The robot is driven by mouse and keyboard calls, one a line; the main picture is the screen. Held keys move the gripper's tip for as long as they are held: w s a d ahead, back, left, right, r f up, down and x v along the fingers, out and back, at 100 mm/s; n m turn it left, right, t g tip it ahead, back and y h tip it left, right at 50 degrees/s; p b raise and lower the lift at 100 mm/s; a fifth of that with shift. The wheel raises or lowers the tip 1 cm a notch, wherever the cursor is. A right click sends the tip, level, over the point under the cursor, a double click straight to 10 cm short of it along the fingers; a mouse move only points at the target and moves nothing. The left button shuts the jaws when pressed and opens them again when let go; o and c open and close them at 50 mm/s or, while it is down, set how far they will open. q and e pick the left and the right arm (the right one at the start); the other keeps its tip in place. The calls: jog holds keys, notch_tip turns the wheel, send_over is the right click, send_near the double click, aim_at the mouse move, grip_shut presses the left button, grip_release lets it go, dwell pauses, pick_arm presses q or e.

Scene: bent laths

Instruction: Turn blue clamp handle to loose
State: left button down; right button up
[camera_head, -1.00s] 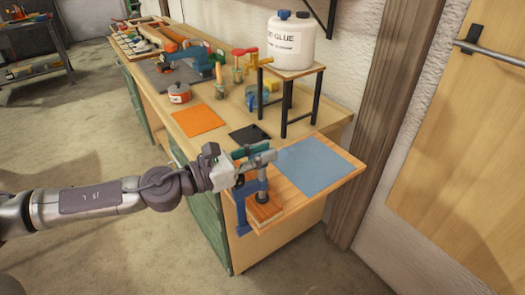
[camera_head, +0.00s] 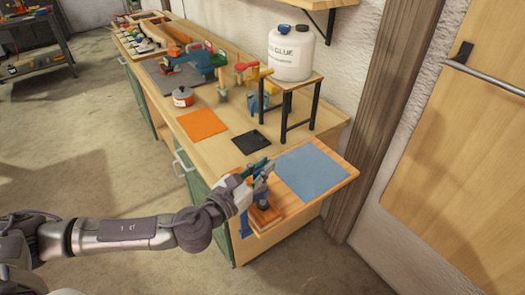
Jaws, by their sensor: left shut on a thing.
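The blue clamp (camera_head: 243,223) stands at the near edge of the bench's light wood end board, over a small wooden block (camera_head: 265,218). Its upright screw shows just right of my gripper. My left gripper (camera_head: 261,178) comes in from the left at the top of the clamp. It is shut on the clamp handle, which is mostly hidden by the fingers. Dark green finger parts show at its upper right. My right gripper is not in view.
A blue-grey mat (camera_head: 313,174) lies right of the clamp. Behind are a black pad (camera_head: 252,139), an orange sheet (camera_head: 202,124) and a small stand (camera_head: 285,100) bearing a glue jug (camera_head: 291,56). A door (camera_head: 468,170) is at the right.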

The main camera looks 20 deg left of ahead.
pick_arm(q)
jog(key=n+y+p, duration=0.1)
jog(key=n+y, duration=0.1)
jog(key=y, duration=0.1)
jog(key=n+t+y+p, duration=0.1)
jog(key=y+p, duration=0.1)
jog(key=shift+s+d+n+y, duration=0.1)
jog(key=shift+d+n+y, duration=0.05)
jog(key=shift+n+y, duration=0.25)
jog(key=n+y+p, duration=0.1)
jog(key=y, duration=0.1)
jog(key=n+y+p, duration=0.1)
jog(key=n+y, duration=0.1)
jog(key=y, duration=0.1)
jog(key=shift+f+n+g+y+p, duration=0.2)
jog(key=shift+n+g+y+p, duration=0.1)
jog(key=shift+p, duration=0.1)
jog(key=n+g+y+p, duration=0.1)
jog(key=n+y, duration=0.1)
jog(key=y, duration=0.1)
jog(key=n+g+y, duration=0.2)
jog(key=shift+f+y+p, duration=0.15)
jog(key=shift+y+p, duration=0.2)
jog(key=shift+y, duration=0.05)
jog(key=shift+r+n+g+y, duration=0.2)
jog(key=shift+n+g+y, duration=1.3)
jog(key=shift+g+y, duration=0.15)
jog(key=shift+w, duration=0.2)
